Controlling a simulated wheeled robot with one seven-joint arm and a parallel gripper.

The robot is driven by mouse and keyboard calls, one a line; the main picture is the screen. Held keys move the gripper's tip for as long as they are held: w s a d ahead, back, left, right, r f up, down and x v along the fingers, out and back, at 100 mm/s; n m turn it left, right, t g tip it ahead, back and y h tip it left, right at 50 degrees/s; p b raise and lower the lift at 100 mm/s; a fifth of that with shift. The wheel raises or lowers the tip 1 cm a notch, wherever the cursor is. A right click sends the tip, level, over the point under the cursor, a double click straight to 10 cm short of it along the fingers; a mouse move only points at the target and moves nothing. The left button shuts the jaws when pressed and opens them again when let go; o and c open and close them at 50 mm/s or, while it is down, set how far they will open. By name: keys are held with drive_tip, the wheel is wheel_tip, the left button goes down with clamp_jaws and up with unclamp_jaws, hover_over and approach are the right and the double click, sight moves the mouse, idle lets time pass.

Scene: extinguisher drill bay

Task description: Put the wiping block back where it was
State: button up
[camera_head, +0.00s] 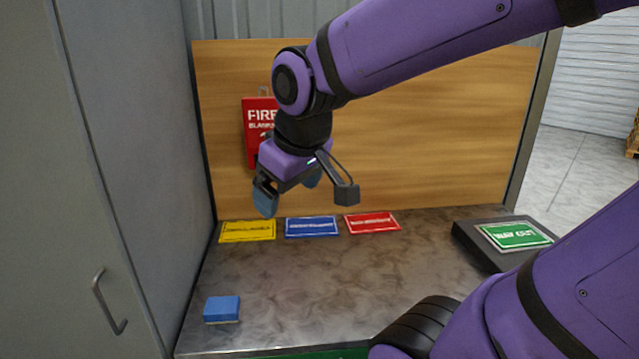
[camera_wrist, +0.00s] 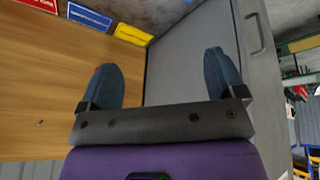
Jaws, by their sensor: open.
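The wiping block (camera_head: 222,309) is a small blue block with a pale underside. It lies on the grey worktop (camera_head: 300,275) at the front left in the head view. My gripper (camera_head: 289,197) is open and empty, above the back of the worktop in front of the wooden board. The block is well below it, nearer the front. In the wrist view, my gripper's two blue-grey fingers (camera_wrist: 165,80) are spread apart with nothing between them. The block does not show in the wrist view.
Yellow (camera_head: 247,231), blue (camera_head: 312,228) and red (camera_head: 372,223) signs lie along the back of the worktop. A green sign (camera_head: 514,236) lies on a dark raised pad at right. A red fire blanket pack (camera_head: 257,118) hangs on the board. A grey cabinet (camera_head: 85,180) borders the left.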

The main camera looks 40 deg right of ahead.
drive_tip(key=s+r+m, duration=0.2)
drive_tip(key=s, duration=0.4)
drive_tip(key=shift+s+d+r+t+y, duration=0.25)
drive_tip(key=shift+d+r+t+y, duration=0.05)
idle(0.8)
